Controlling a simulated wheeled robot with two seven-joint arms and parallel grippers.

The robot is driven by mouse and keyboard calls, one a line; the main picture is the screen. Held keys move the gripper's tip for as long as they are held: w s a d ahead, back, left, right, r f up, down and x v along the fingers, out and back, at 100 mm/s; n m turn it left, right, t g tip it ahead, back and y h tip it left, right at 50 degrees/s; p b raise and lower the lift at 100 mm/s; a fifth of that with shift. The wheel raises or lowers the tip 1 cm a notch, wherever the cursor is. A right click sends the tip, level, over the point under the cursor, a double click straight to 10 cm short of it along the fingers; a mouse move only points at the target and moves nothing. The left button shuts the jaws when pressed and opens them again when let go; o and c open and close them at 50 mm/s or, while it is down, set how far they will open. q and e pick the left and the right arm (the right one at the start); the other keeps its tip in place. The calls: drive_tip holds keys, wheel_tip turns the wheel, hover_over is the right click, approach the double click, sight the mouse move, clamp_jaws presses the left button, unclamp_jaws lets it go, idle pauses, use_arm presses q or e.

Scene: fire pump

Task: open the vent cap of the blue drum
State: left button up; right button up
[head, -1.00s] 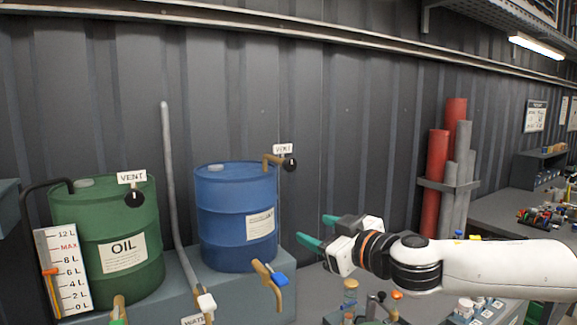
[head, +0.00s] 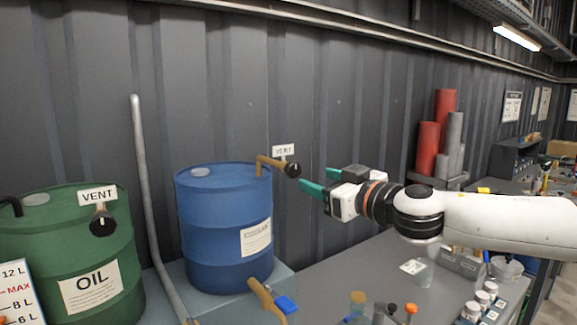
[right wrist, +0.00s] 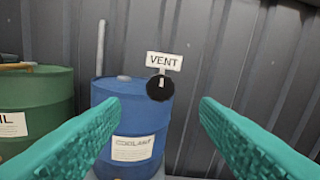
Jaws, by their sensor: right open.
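The blue drum (head: 222,225) stands on a grey ledge left of centre in the head view. A brass pipe at its top right ends in a black vent cap (head: 292,169) with a white VENT sign (head: 283,150) above it. My right gripper (head: 306,180) is open and empty, with its teal fingertips just right of the cap and apart from it. In the right wrist view the black cap (right wrist: 160,88) faces me, between the two spread fingers and farther off. The blue drum (right wrist: 128,125) shows behind the left finger. My left gripper is not in view.
A green oil drum (head: 80,255) with its own black vent cap (head: 102,222) stands at the left. A grey upright pipe (head: 145,190) is between the drums. A brass tap with a blue handle (head: 286,304) juts out below the blue drum.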

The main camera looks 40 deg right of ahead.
sight(296, 170)
drive_tip(key=w+p, duration=0.2)
drive_tip(key=w, duration=0.1)
drive_tip(key=w+p, duration=0.1)
drive_tip(key=w, duration=0.1)
drive_tip(key=shift+d+r, duration=0.3)
drive_tip(key=w+p, duration=0.2)
drive_tip(key=w, duration=0.1)
drive_tip(key=w+p, duration=0.1)
drive_tip(key=shift+w+d+f, duration=0.2)
drive_tip(key=shift+w+d, duration=0.05)
drive_tip(key=shift+w, duration=0.05)
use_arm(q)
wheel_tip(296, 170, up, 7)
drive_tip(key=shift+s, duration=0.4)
use_arm(e)
drive_tip(key=shift+w+f, duration=0.15)
drive_tip(key=shift+w, duration=0.05)
drive_tip(key=c, duration=1)
